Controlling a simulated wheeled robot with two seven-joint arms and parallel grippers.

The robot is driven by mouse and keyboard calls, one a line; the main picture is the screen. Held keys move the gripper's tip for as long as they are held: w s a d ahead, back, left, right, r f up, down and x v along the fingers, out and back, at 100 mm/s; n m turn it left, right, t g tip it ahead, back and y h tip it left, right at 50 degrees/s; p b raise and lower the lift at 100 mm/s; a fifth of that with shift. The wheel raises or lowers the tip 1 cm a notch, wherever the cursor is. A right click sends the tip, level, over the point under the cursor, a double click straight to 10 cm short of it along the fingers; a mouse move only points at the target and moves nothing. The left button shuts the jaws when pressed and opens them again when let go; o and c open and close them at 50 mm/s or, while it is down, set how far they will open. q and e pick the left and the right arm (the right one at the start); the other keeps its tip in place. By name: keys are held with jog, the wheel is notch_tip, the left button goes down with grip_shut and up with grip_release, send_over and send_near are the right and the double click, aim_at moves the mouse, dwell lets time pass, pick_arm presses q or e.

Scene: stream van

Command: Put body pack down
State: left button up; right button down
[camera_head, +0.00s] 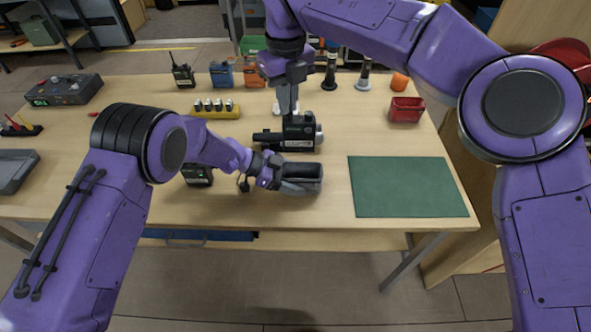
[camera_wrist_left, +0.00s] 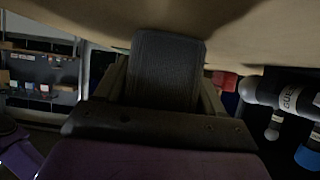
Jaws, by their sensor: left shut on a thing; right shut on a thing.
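My left gripper (camera_head: 290,182) is shut on a dark, slab-shaped thing (camera_head: 307,171) low over the near middle of the table; it fits the body pack, but no label shows. In the left wrist view the same ribbed grey slab (camera_wrist_left: 168,70) sits between the fingers, close to the tabletop. My right gripper (camera_head: 288,100) points down, shut at the top of the black camcorder (camera_head: 298,132), just beyond the left gripper. Its fingertips are partly hard to make out. I cannot tell if the camcorder touches the table.
A small black box (camera_head: 197,175) lies left of my left gripper, with a small black piece (camera_head: 243,183) beside it. A green mat (camera_head: 405,187) lies bare at the right. A red bin (camera_head: 406,110), a yellow rack (camera_head: 210,113) and standing microphones (camera_head: 364,74) are farther back.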

aim_at(289, 152)
notch_tip(289, 152, down, 15)
jog(key=shift+f, duration=0.15)
jog(key=c, duration=1.6)
grip_release()
jog(key=shift+f, duration=0.15)
jog(key=shift+o, duration=0.2)
notch_tip(289, 152, up, 12)
jog(key=shift+r, duration=0.2)
pick_arm(q)
jog(key=o, duration=0.9)
